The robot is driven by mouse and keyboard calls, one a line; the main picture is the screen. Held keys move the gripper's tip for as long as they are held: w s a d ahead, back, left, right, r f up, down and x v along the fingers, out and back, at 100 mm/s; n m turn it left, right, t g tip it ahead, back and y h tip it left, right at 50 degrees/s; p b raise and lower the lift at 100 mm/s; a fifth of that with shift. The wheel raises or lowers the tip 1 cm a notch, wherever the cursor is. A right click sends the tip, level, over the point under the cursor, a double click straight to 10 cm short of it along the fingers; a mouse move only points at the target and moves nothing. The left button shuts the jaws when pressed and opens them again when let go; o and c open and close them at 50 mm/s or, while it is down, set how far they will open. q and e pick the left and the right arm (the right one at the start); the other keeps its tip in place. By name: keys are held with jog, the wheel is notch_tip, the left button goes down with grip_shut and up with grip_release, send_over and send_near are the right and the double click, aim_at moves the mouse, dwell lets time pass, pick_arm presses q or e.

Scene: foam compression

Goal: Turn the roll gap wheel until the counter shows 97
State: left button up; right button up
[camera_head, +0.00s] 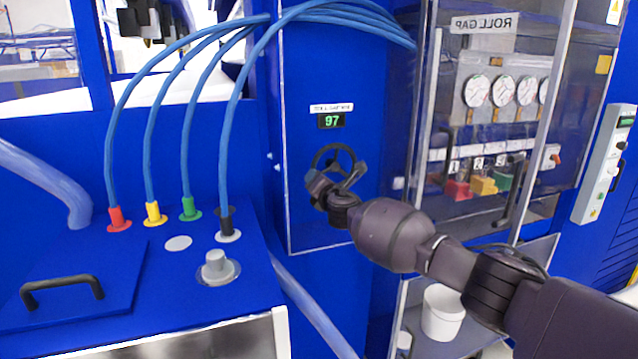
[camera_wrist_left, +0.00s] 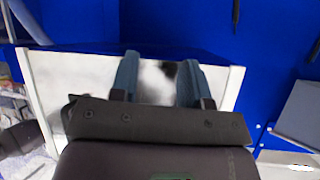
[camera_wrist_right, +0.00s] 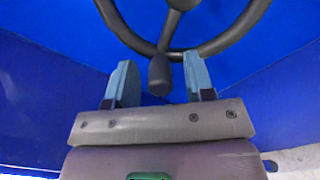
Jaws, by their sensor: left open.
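The roll gap wheel (camera_head: 333,158) is a dark handwheel on the blue panel in the head view. Above it the counter (camera_head: 331,121) shows 97 in green digits. My right gripper (camera_head: 336,186) is in front of the wheel's lower part and hides some of it. In the right wrist view the wheel rim (camera_wrist_right: 228,40) crosses the top. Its dark handle knob (camera_wrist_right: 160,76) lies between my right fingers (camera_wrist_right: 160,80), with space on both sides. My left gripper (camera_wrist_left: 158,78) is open and shows only in its wrist view, before a white and blue box-like surface.
A blue cabinet top with a black handle (camera_head: 62,290), a grey knob (camera_head: 216,266) and hoses in coloured fittings stands at the left. A clear-doored cabinet with dials (camera_head: 502,90) is at the right. A white bucket (camera_head: 442,312) sits below it.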

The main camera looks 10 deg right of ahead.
jog(key=shift+s, duration=0.1)
jog(key=s+d+p, duration=0.2)
jog(key=s, duration=0.8)
jog(key=shift+s, duration=0.2)
dwell(0.5)
